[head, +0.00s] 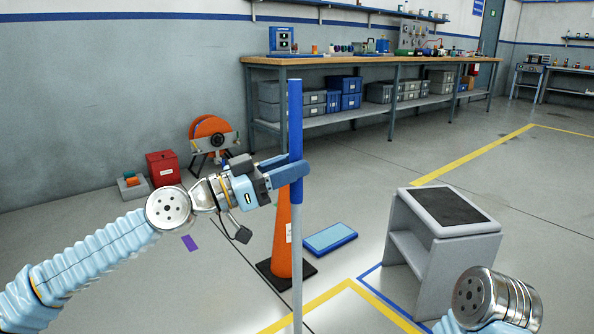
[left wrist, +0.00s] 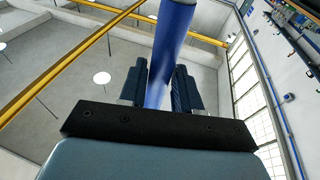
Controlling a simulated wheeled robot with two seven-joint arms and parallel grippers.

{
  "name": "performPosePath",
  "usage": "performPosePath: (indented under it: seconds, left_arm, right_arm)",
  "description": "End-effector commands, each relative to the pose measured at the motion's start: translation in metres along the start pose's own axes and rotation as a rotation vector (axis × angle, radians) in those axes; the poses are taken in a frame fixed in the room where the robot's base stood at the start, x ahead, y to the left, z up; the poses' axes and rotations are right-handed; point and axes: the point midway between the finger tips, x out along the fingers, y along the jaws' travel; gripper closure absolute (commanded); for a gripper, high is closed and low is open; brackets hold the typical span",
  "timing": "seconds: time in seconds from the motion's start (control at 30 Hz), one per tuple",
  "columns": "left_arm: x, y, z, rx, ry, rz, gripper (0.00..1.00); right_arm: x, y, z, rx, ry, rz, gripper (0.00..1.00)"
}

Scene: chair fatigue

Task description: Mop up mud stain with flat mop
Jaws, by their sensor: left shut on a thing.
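My left gripper (head: 285,172) is shut on the blue upper part of an upright pole, the flat mop (head: 295,120). The pole's lower part is grey and runs down past the bottom edge of the head view, so the mop's head is hidden. In the left wrist view the blue handle (left wrist: 172,50) stands between the two fingers (left wrist: 160,88). In the head view only a link of my right arm shows at the bottom right; its gripper is out of view. I cannot make out a mud stain on the floor.
An orange cone (head: 282,240) stands just behind the pole. A blue flat pad (head: 330,239) lies on the floor right of it. A grey step stool (head: 440,250) stands at right. A red box (head: 163,168) and an orange reel (head: 211,135) are near the wall. A workbench (head: 370,59) stands behind.

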Motion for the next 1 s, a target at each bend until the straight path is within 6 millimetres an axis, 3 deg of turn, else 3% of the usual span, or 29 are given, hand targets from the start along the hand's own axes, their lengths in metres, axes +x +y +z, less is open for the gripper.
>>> performPosePath:
  seconds: [0.43, 1.0]
  left_arm:
    - [0.000, -0.001, -0.004, 0.008, -0.003, 0.001, 1.00]
    - [0.013, -0.001, -0.063, 0.004, 0.001, 0.000, 1.00]
  right_arm:
    - [-0.003, -0.001, 0.000, 0.000, 0.000, 0.000, 1.00]
    - [-0.036, -0.013, -0.001, 0.000, 0.000, 0.000, 1.00]
